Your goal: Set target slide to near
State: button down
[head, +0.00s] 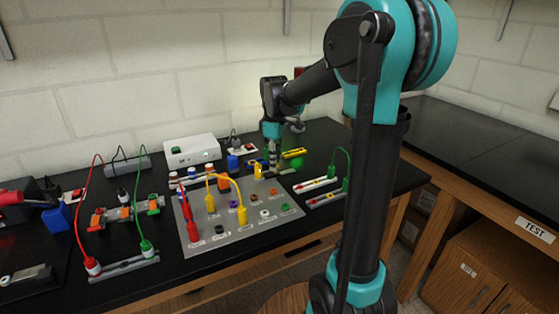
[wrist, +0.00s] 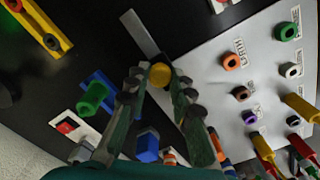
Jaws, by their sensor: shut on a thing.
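The slide's grey metal rail (wrist: 140,33) lies on the black bench beside the board. A round yellow knob (wrist: 160,75) sits at its near end in the wrist view, between my fingertips. My gripper (wrist: 159,77) is shut on this knob. In the head view my gripper (head: 271,168) reaches down at the board's back right corner, and part of the rail (head: 287,171) shows to its right. My fingers and wrist partly hide the slide there. I cannot read any near or far marking on it.
The grey socket board (wrist: 215,85) with coloured sockets and plugs lies close beside the rail. A green cylinder (wrist: 90,98), a blue block (wrist: 147,146) and a yellow bar (wrist: 40,25) are around my gripper. A yellow cable (head: 238,180) arches over the board.

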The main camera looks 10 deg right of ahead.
jog(key=c, duration=1.3)
grip_release()
notch_tip(320, 180, up, 12)
